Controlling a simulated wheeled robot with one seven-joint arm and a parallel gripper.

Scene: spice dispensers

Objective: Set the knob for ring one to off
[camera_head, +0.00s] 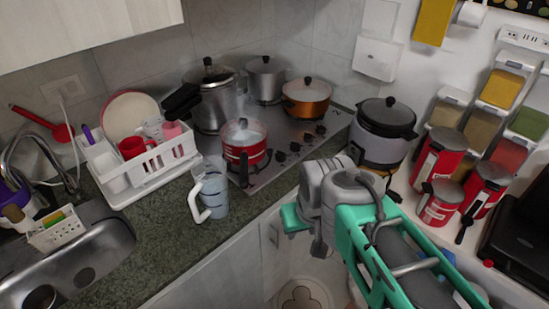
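The stove (270,180) is set into the counter, with several dark knobs in a row along its front right edge. The nearest knob (280,156) is beside the red pot; another knob (308,138) is farther along. I cannot read marks on the knobs or tell which belongs to ring one. A red pot (243,151) with a lid sits on the front left of the stove, its handle toward me. My gripper (292,217) is in front of the counter, apart from the knobs. Its fingers cannot be made out, so its opening is unclear.
A pressure cooker (211,100), a steel pot (265,80) and an orange pot (306,100) stand on the stove. A clear pitcher (213,190) stands near its left front corner. A rice cooker (383,135) is to the right. A dish rack (150,165) is left.

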